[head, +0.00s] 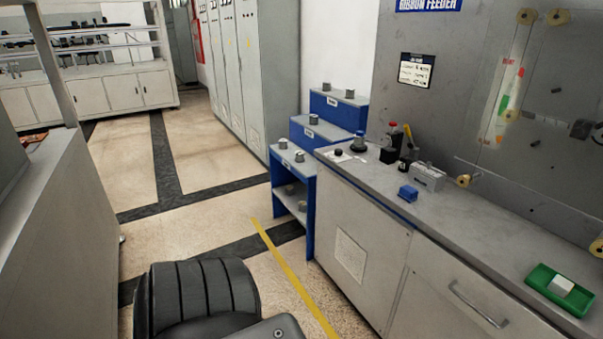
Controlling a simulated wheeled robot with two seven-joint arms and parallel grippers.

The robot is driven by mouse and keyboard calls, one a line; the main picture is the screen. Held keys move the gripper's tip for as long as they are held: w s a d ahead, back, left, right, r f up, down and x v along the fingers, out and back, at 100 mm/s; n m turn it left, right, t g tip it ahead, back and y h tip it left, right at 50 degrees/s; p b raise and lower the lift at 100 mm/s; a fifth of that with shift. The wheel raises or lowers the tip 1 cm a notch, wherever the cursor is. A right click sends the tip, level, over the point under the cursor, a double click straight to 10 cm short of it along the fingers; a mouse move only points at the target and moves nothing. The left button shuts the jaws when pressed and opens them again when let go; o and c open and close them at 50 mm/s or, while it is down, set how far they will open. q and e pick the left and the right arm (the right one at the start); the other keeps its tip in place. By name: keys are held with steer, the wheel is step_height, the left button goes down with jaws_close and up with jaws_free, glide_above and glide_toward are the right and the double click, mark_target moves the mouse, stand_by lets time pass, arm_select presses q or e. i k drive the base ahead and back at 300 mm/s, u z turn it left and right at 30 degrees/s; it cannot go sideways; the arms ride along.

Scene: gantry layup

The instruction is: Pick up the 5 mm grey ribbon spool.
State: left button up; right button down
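Several small grey spools stand on a blue stepped rack (309,225) at the left end of the grey counter. Two grey spools (300,157) are on its lowest step, at least one (314,119) on the middle step and two (350,93) on the top step. More grey pieces (302,206) sit on the open shelf under the lowest step. White labels are on the step fronts, too small to read, so I cannot tell which spool is the 5 mm one. Neither gripper is in view.
A panel marked "RIBBON FEEDER" (480,110) rises behind. Tall grey cabinets (235,80) stand beyond the rack. The floor (200,225) before it is clear.

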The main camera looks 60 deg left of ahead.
mark_target(289, 190)
steer(key=u, duration=2.35)
steer(key=i, duration=2)
steer(key=u, duration=0.55)
steer(key=i, duration=1.1)
steer(key=z, duration=1.3)
